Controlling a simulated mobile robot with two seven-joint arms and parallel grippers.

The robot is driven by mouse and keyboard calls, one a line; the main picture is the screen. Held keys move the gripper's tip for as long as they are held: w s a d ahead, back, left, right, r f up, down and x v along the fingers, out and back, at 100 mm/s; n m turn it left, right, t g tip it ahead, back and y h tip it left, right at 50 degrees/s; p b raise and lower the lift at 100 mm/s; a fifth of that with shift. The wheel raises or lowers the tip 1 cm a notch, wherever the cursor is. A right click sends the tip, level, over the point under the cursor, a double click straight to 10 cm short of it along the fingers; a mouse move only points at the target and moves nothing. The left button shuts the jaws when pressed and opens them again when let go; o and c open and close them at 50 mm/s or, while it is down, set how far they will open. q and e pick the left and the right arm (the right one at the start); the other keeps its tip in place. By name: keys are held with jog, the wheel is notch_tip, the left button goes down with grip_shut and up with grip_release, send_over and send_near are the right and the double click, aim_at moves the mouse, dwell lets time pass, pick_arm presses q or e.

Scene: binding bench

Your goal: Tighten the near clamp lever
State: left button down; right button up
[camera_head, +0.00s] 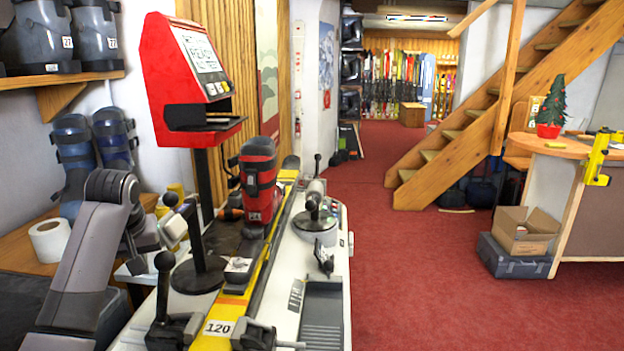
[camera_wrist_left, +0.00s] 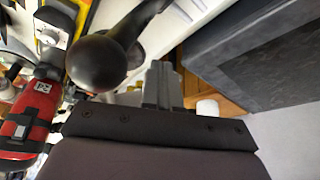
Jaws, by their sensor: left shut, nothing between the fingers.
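The near clamp lever (camera_head: 164,264) stands about upright at the bench's near left, its black ball knob on top and its clamp base below. In the left wrist view the knob (camera_wrist_left: 95,62) is large and close, with its dark stem running to the upper right. My left gripper (camera_head: 173,229) is just beyond and above the knob in the head view. Its fingers (camera_wrist_left: 161,84) are together and empty, beside the knob; contact cannot be told. My right gripper is in neither view.
A yellow ski (camera_head: 217,329) lies along the white bench, with a red boot (camera_head: 259,185) on it. A red display terminal (camera_head: 190,80) stands behind on a black post. A paper roll (camera_head: 49,241) is at left. Red floor at right is open.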

pick_arm(q)
notch_tip(320, 180, up, 9)
dwell(1.0)
